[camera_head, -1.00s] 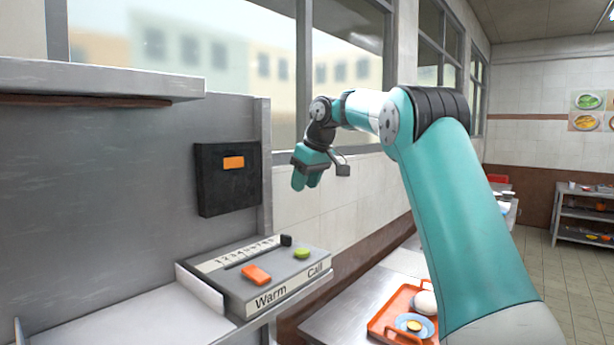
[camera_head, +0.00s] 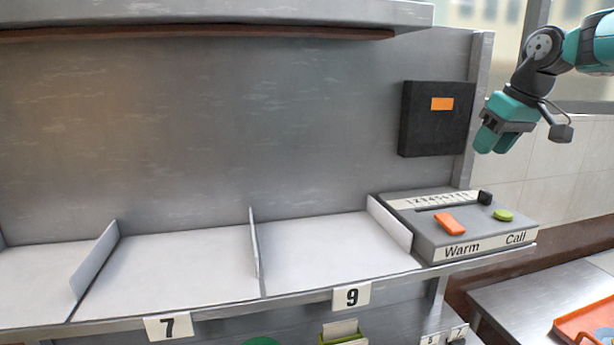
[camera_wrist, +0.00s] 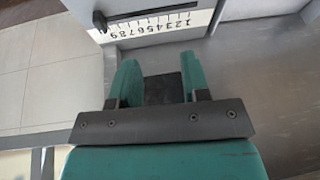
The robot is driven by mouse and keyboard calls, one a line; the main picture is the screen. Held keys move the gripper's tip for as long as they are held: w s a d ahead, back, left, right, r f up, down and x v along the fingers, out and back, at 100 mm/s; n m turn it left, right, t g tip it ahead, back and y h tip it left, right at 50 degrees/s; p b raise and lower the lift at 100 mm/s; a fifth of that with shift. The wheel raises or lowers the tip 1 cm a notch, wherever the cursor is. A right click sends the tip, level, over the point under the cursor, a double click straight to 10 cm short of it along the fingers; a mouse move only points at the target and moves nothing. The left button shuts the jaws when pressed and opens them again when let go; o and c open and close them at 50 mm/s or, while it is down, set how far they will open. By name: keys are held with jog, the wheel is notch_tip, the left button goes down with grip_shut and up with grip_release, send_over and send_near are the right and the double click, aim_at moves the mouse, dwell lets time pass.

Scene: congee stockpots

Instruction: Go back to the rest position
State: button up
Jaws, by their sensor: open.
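My gripper (camera_head: 492,137) is open and empty at the upper right of the head view. It hangs in the air above and a little behind the control box, to the right of the black panel. In the wrist view my gripper (camera_wrist: 158,78) shows its two teal fingers apart with nothing between them. The control box (camera_head: 480,235) has an orange Warm switch (camera_head: 450,223), a green Call button (camera_head: 503,215) and a numbered slider with a black knob (camera_head: 485,198). The box's number scale (camera_wrist: 160,25) also shows at the top of the wrist view.
A black panel (camera_head: 408,132) with an orange display hangs on the back wall. An orange tray (camera_head: 590,325) sits at lower right.

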jog(key=s+a+f+n+g+y+b, duration=0.1)
jog(key=s+a+f, duration=0.1)
jog(key=s+a, duration=0.3)
jog(key=s+a+f+b, duration=0.1)
jog(key=s+a+f, duration=0.2)
jog(key=a, duration=0.4)
jog(key=s+a+f+n+g+b, duration=0.1)
jog(key=s+a+f, duration=0.2)
jog(key=s, duration=0.5)
jog(key=s+a+f+n+g+b, duration=0.1)
jog(key=s+a+f, duration=0.3)
jog(key=s+f, duration=0.2)
jog(key=s+a+f+g+y+b, duration=0.1)
jog(key=s+a+f, duration=0.3)
jog(key=s, duration=0.7)
jog(key=shift+a+f+n, duration=0.2)
jog(key=shift+f+n, duration=0.2)
jog(key=shift+f, duration=0.05)
jog(key=shift+s, duration=0.15)
